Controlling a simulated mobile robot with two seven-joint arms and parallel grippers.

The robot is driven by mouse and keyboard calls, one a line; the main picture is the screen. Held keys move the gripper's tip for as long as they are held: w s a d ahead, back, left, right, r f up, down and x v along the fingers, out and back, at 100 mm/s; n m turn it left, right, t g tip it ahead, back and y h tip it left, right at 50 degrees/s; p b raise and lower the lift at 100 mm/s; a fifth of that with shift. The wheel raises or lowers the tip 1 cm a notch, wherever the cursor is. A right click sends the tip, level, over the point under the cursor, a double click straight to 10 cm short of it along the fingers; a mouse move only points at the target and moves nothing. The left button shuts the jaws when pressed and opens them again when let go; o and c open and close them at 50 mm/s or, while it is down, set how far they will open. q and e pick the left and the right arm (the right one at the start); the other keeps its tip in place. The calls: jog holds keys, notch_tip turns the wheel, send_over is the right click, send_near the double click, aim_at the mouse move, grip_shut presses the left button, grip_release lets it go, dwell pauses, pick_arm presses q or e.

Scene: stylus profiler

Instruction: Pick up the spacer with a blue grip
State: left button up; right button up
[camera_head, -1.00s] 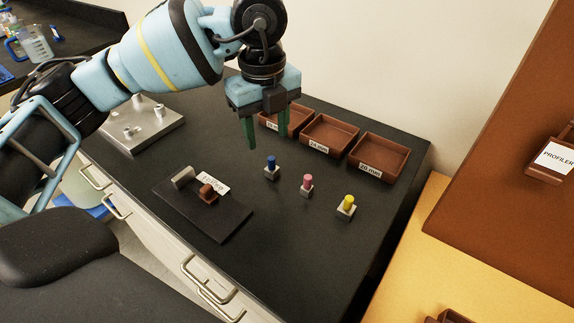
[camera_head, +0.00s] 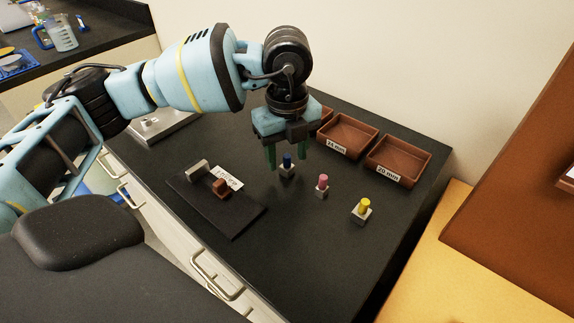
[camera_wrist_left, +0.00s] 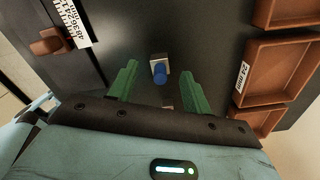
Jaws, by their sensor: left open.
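The spacer with a blue grip (camera_head: 287,161) stands upright on the black bench, the leftmost of three spacers. My left gripper (camera_head: 287,165) is open above and around it in the head view, its green fingers pointing down. In the left wrist view the spacer with a blue grip (camera_wrist_left: 160,72) appears between and a little beyond the two open fingertips of my left gripper (camera_wrist_left: 162,72). No contact is visible. My right gripper is not in view.
A spacer with a pink grip (camera_head: 322,184) and one with a yellow grip (camera_head: 362,209) stand to the right. Brown trays (camera_head: 397,180) line the back. The front bench area is clear.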

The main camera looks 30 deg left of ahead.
pick_arm(q)
notch_tip(320, 180, down, 2)
jog(key=shift+f, duration=0.1)
grip_shut()
dwell(0.4)
